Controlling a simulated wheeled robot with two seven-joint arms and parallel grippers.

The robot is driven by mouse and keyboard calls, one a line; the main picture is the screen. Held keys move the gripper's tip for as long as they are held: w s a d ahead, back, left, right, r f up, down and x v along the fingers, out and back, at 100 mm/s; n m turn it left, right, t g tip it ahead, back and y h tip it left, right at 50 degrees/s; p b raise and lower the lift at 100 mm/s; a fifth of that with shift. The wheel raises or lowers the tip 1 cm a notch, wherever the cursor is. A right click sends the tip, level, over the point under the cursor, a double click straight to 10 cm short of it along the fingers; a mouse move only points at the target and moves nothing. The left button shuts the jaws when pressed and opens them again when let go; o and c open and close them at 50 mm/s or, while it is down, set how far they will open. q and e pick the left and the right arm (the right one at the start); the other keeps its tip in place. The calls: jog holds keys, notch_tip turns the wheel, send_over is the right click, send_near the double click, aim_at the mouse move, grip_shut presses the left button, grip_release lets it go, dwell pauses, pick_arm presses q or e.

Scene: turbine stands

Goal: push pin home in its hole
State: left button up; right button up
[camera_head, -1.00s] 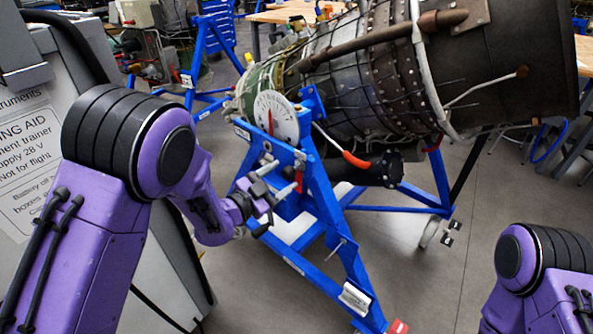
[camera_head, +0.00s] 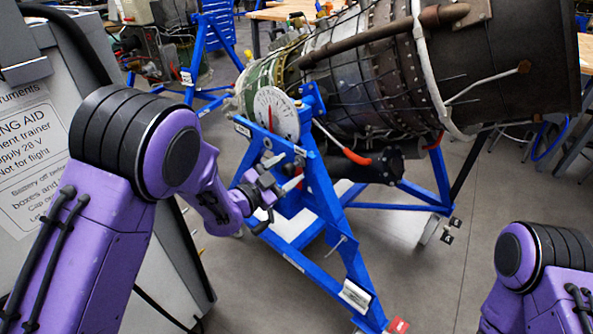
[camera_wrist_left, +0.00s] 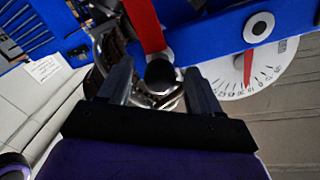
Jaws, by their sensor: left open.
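My left gripper (camera_head: 272,190) is open at the front of the blue stand (camera_head: 326,217). In the left wrist view its two fingers (camera_wrist_left: 158,88) stand apart. A dark round end (camera_wrist_left: 160,71), which may be the pin's head, shows between and just beyond them. I cannot tell whether the fingers touch it. In the head view a pale rod (camera_head: 292,184), perhaps the pin, shows beside the gripper. How deep it sits is hidden. My right gripper is out of view.
A white dial (camera_head: 275,114) with a red needle is on the stand, close above my left gripper. The turbine engine (camera_head: 375,75) rests behind it. A red strip (camera_wrist_left: 146,25) crosses the blue beam. A grey cabinet (camera_head: 35,125) stands at left.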

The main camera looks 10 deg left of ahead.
pick_arm(q)
grip_shut()
jog(key=shift+s+a, duration=0.1)
jog(key=shift+s, duration=0.05)
jog(key=shift+s+a, duration=0.2)
jog(key=shift+s, duration=0.15)
jog(key=b+v, duration=0.2)
jog(key=v, duration=0.5)
jog(key=shift+s, duration=0.15)
dwell(0.6)
